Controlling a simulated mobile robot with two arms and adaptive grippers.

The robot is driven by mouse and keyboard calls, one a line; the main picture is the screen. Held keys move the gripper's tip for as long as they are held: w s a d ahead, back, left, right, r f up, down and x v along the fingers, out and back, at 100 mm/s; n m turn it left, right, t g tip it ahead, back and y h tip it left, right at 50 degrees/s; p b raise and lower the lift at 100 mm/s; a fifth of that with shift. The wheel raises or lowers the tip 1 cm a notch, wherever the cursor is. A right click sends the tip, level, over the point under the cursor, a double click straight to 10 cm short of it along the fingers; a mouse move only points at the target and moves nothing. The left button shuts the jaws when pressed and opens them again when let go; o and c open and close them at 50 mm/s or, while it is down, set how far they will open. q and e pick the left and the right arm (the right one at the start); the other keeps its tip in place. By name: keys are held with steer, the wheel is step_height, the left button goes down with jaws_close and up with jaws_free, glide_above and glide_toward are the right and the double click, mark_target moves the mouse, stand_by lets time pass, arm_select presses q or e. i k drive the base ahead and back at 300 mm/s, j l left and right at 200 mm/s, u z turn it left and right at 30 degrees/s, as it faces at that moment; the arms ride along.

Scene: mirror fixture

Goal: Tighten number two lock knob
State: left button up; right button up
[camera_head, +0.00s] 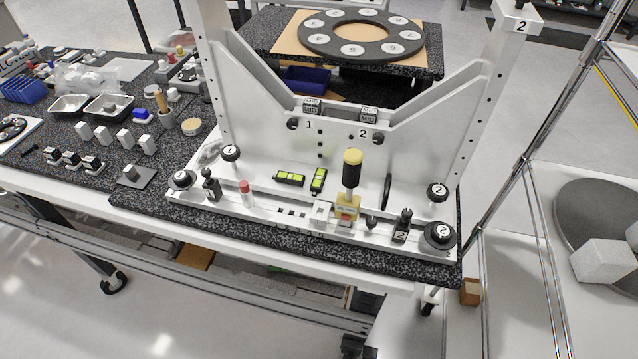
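The white mirror fixture (331,165) stands on a speckled dark table. Several black knobs bear or sit by a "2": a smaller one (437,192) at the base's right side, a larger round one (440,235) at the right front corner, and a small one (378,137) on the upright plate beside a printed 2. I cannot tell which is the lock knob or how tight each is. Matching knobs marked 1 are a smaller one (230,152) and a larger one (182,179) at left. Neither of my grippers is in view.
A yellow-and-black handled tool (351,172) stands upright on the base, with two green-yellow levels (318,179) beside it. Trays and small parts crowd the left table. A wire rack (520,130) stands right.

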mark_target(441, 235)
steer(key=k+j+z, duration=0.15)
steer(key=j, duration=0.2)
steer(key=j+z, duration=0.15)
steer(key=j, duration=0.2)
steer(key=k+j+z, duration=0.2)
steer(key=j, duration=0.15)
steer(key=k+j+z, duration=0.15)
steer(key=j, duration=0.15)
